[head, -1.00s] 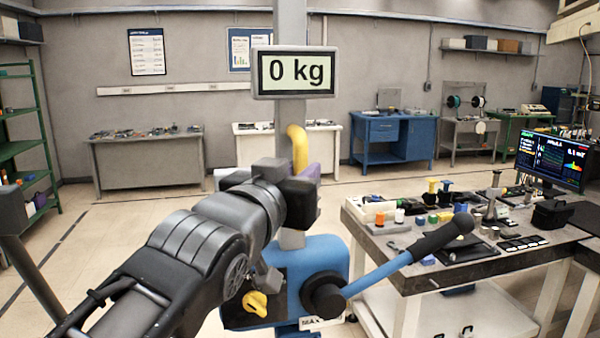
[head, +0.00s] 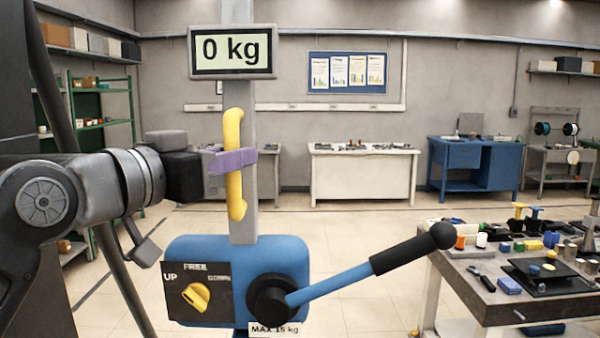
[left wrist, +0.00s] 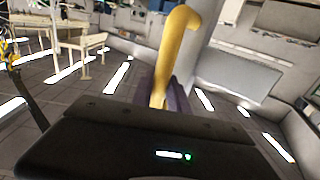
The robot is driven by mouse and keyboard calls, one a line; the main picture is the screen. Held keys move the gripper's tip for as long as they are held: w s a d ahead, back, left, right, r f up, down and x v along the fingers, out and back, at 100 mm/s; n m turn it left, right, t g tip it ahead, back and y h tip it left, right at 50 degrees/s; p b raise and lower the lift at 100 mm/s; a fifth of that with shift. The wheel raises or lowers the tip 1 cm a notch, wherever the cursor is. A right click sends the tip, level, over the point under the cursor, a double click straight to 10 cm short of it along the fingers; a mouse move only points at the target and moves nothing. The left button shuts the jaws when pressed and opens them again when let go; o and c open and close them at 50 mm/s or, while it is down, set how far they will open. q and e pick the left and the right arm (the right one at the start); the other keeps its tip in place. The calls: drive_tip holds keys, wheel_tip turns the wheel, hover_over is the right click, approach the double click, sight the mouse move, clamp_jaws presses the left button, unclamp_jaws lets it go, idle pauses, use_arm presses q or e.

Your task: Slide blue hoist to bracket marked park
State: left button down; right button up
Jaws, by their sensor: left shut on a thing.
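The blue hoist (head: 300,258) stands upright in front of me in the head view, with a grey column (head: 245,210) and a yellow handle (head: 236,122) on it. My left gripper (head: 236,162) comes in from the left, its purple fingers shut around the handle's middle. The yellow handle also shows in the left wrist view (left wrist: 173,45), rising from the fingers. The hoist has a yellow selector knob (head: 196,296) beside the word UP, a lever (head: 350,283) reaching right, and a display (head: 232,51) reading 0 kg. No bracket marked park is visible. My right gripper is not in view.
A cluttered workbench (head: 505,308) stands at the right, close to the lever's side. A white bench (head: 363,175) and a blue desk (head: 473,168) stand along the far wall. Green shelving (head: 103,125) is at the left. Open tiled floor lies between.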

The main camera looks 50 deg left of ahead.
use_arm(q)
drive_tip(key=s+a, duration=0.4)
drive_tip(key=s, duration=0.1)
drive_tip(key=c, duration=1.3)
unclamp_jaws()
drive_tip(key=b+v, duration=0.2)
drive_tip(key=v, duration=0.5)
drive_tip(key=shift+s, duration=0.35)
drive_tip(key=shift+d, duration=0.1)
